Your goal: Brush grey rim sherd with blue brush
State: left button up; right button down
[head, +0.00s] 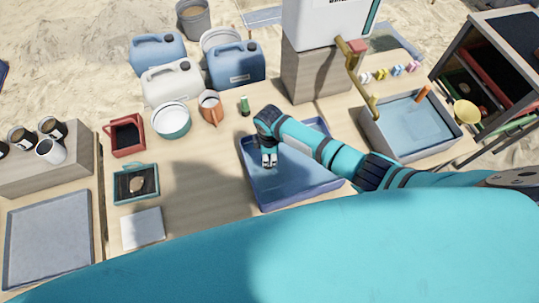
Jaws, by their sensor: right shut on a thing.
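My right gripper (268,160) points down over the blue tray (290,196). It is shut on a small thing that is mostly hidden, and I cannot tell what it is. A small tan sherd (137,183) lies in a teal-framed dark tray (121,191) to the left. I cannot tell whether a grey rim sherd or a blue brush is in view. My left gripper is not in view.
A red box (124,136), a teal-and-white bowl (171,122), an orange jug (210,107) and a small green item (244,106) stand behind. A water basin (413,126) is at right. A pale pad (142,227) lies front left. Bare table lies left of the blue tray.

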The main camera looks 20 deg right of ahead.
jog(key=shift+s+d+p, duration=0.45)
jog(key=shift+s+p, duration=0.2)
jog(key=shift+s, duration=0.25)
jog(key=shift+s+d+p, duration=0.4)
jog(key=shift+s+p, duration=0.25)
jog(key=shift+s, duration=0.2)
jog(key=shift+w+a+f+b, duration=0.15)
jog(key=shift+w+a+b, duration=0.05)
jog(key=shift+w+b, duration=0.2)
jog(key=shift+w+a+b, duration=0.35)
jog(key=shift+w+b, duration=0.2)
jog(key=shift+w, duration=0.2)
jog(key=shift+w+a+b, duration=0.35)
jog(key=shift+w+b, duration=0.2)
jog(key=shift+w, duration=0.15)
jog(key=shift+s+d+p, duration=0.1)
jog(key=shift+s+p, duration=0.15)
jog(key=shift+p, duration=0.15)
jog(key=shift+s+d+r+p, duration=0.1)
jog(key=shift+s+d+p, duration=0.1)
jog(key=shift+s+p, duration=0.25)
jog(key=shift+s+d+r+p, duration=0.1)
jog(key=shift+s+d+p, duration=0.05)
jog(key=shift+s+p, duration=0.3)
jog(key=shift+s+d, duration=0.45)
jog(key=shift+s, duration=0.3)
